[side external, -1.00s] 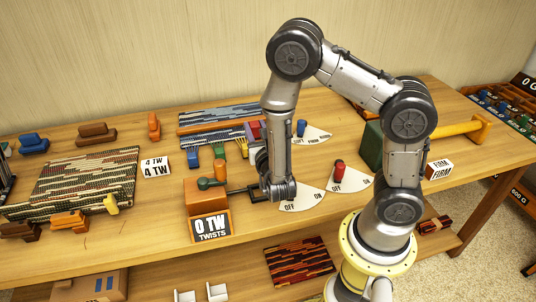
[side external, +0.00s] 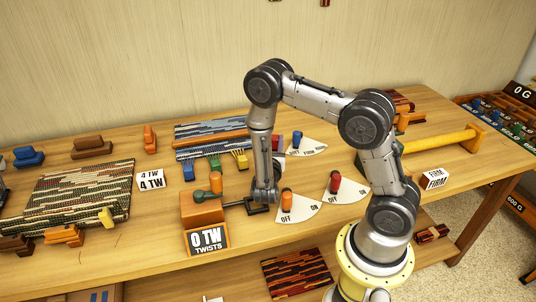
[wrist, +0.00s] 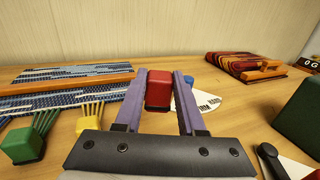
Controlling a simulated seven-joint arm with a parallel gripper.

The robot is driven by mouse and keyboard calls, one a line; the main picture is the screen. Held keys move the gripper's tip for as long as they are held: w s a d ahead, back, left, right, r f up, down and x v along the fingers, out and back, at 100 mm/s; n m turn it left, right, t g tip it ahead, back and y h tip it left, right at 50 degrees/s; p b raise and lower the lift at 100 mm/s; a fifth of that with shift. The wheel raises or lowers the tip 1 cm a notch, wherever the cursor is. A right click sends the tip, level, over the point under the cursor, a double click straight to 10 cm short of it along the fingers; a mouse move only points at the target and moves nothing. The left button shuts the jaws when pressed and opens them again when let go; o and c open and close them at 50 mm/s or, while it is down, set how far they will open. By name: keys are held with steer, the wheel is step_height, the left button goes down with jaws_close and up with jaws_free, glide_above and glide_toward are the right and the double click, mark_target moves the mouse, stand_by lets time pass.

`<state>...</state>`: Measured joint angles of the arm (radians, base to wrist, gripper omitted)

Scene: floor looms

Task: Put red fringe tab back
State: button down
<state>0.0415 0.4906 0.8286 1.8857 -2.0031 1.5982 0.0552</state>
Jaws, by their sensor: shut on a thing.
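The red fringe tab (wrist: 159,90) is a small red block between the two purple fingers of my gripper (wrist: 160,76) in the wrist view. My gripper is shut on it. In the side view the red tab (side external: 276,142) shows just right of my forearm, which hides most of my gripper. The blue-and-white weave (wrist: 70,75) lies to the left of the fingers. Its green tab (wrist: 22,145) and yellow tab (wrist: 89,125) lie on the table on spread fringe threads. A blue tab (side external: 186,167) lies left of them. I cannot see the red tab's threads or its clearance from the table.
A white dial with a blue knob (side external: 296,139) stands close to the right of my gripper. Dials with an orange knob (side external: 287,199) and a red knob (side external: 335,182) are nearer. An orange box (side external: 203,209) with a dark crank stands front left. A green block (wrist: 299,115) is at right.

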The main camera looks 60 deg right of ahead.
steer(key=w+f, duration=0.1)
steer(key=w+d+f, duration=0.1)
steer(key=f, duration=0.2)
steer(key=shift+w+d, duration=0.35)
steer(key=shift+w, duration=0.05)
steer(key=shift+f, duration=1.55)
steer(key=shift+f, duration=0.6)
steer(key=c, duration=0.5)
jaws_free()
